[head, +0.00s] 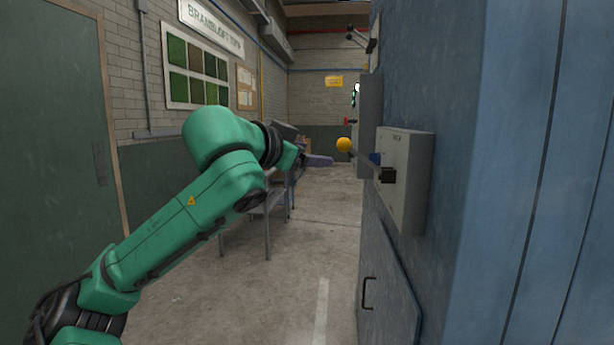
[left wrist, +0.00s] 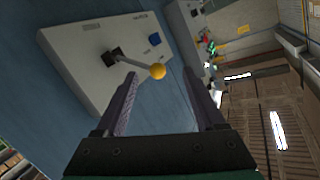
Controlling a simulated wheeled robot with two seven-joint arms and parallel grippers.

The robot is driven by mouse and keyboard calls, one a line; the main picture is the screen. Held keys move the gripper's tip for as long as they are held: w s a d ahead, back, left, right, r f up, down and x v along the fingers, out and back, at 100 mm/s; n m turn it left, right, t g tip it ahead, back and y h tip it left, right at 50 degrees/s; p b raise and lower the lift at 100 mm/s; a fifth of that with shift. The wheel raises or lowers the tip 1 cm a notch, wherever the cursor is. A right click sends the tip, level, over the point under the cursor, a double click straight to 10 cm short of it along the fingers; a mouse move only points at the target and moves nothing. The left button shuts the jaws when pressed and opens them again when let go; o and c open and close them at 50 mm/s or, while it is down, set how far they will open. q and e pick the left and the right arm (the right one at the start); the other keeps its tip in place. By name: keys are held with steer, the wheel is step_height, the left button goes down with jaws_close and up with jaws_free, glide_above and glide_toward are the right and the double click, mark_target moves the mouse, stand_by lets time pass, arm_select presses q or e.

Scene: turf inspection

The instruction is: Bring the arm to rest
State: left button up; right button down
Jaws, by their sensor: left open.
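My left arm (head: 175,205) is green and reaches in from the left in the head view, bent at the elbow. My left gripper (head: 314,161) is partly hidden behind its wrist. In the left wrist view my left gripper (left wrist: 160,74) has its two fingers apart with nothing held. A lever with a yellow ball knob (head: 344,145) sticks out from a grey switch box (head: 411,185) on the blue cabinet. The knob also shows in the left wrist view (left wrist: 157,71), in line with the gap between the fingers. My right gripper is not in view.
The blue cabinet (head: 465,110) fills the right side. Its lower door has a black handle (head: 367,293). More wall boxes (head: 369,125) stand farther along it. A metal table (head: 266,215) stands behind my arm. A dark door (head: 55,130) is at left. The floor (head: 322,235) between is clear.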

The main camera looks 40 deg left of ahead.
arm_select(q)
steer(key=shift+s+d+r, duration=0.1)
steer(key=shift+s, duration=0.25)
